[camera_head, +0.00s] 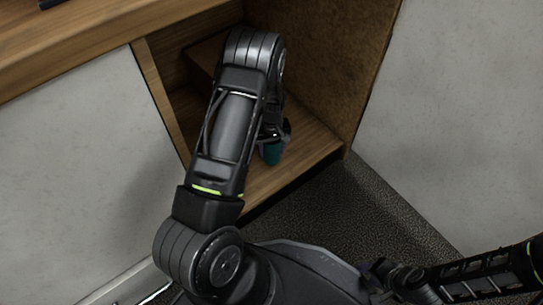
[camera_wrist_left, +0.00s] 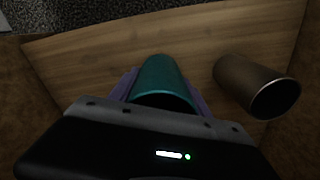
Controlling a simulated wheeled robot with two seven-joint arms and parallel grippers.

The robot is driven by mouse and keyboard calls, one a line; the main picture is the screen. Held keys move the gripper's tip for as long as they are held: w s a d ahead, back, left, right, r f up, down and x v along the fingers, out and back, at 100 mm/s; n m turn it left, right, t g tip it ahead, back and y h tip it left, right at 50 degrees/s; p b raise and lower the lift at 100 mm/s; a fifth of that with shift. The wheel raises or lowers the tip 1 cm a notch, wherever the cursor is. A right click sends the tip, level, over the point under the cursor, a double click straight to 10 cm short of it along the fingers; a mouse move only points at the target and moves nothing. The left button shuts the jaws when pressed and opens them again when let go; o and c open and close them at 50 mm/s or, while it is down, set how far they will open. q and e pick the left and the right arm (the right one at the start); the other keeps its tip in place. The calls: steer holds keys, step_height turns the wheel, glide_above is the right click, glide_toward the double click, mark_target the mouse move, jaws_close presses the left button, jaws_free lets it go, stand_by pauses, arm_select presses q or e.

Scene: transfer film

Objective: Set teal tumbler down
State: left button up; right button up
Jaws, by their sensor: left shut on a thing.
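The teal tumbler (camera_head: 272,152) is inside the open wooden cubby, low over its floor near the front. It also shows in the left wrist view (camera_wrist_left: 160,78), between the purple finger pads. My left gripper (camera_head: 271,134) is shut on it, and its fingers (camera_wrist_left: 162,92) sit on both sides of the tumbler. I cannot tell whether the tumbler's base touches the wood. The arm hides much of the cubby in the head view. My right gripper (camera_head: 392,276) is at the lower right, away from the cubby, and its jaws are not clear.
A brown cup (camera_wrist_left: 240,76) with a dark open mouth stands to the right of the tumbler in the wrist view, with a small gap between. The cubby floor (camera_head: 305,143) has bare wood at the right. Brown side walls (camera_head: 330,60) bound it. Dark carpet (camera_head: 370,215) lies in front.

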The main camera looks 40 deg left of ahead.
mark_target(272, 156)
arm_select(q)
steer(key=shift+f+b, duration=0.6)
steer(key=shift+f, duration=1.35)
steer(key=shift+f, duration=0.1)
steer(key=o, duration=1.6)
steer(key=shift+c, duration=0.2)
step_height(272, 156, up, 8)
steer(key=p, duration=0.3)
steer(key=shift+f+p, duration=0.1)
steer(key=shift+p, duration=0.2)
